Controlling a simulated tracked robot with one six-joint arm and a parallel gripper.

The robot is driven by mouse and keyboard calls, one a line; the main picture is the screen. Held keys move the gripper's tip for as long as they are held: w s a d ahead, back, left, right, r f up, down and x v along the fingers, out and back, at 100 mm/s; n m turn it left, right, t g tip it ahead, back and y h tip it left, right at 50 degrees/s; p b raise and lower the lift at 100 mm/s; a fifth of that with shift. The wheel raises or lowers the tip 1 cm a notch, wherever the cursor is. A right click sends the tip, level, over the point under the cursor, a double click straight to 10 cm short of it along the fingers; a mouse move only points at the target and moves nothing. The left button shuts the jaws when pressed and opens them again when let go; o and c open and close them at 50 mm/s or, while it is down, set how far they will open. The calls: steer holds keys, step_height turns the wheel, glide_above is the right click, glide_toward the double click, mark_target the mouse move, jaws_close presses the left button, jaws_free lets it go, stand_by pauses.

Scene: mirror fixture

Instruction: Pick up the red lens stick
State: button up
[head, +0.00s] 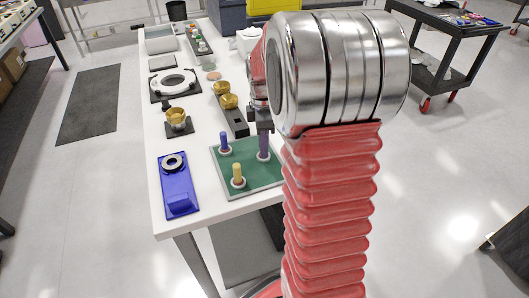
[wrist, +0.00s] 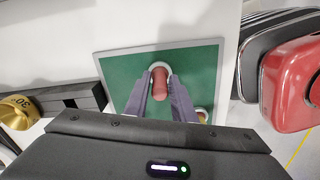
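The red lens stick (wrist: 160,84) stands in a pale ring holder on the green board (wrist: 120,70) in the wrist view. The two grey-purple fingers of my gripper (wrist: 161,92) lie close on either side of it; whether they touch it is unclear. In the head view, my gripper (head: 263,147) points down over the right part of the green board (head: 262,180), and its fingers hide the red stick. A blue stick (head: 224,142) and a yellow stick (head: 238,174) stand in their own ring holders on the board.
A blue fixture (head: 179,195) with a dark ring lies left of the board. Brass cups (head: 228,101) on a dark block and a white ring fixture (head: 173,83) stand farther back on the white table (head: 207,150). My red arm covers the right side.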

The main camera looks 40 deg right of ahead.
jaws_close()
steer(key=shift+r, duration=0.1)
step_height(320, 180, up, 10)
steer(key=shift+f, duration=0.1)
stand_by(0.5)
steer(key=shift+s, duration=0.15)
stand_by(0.5)
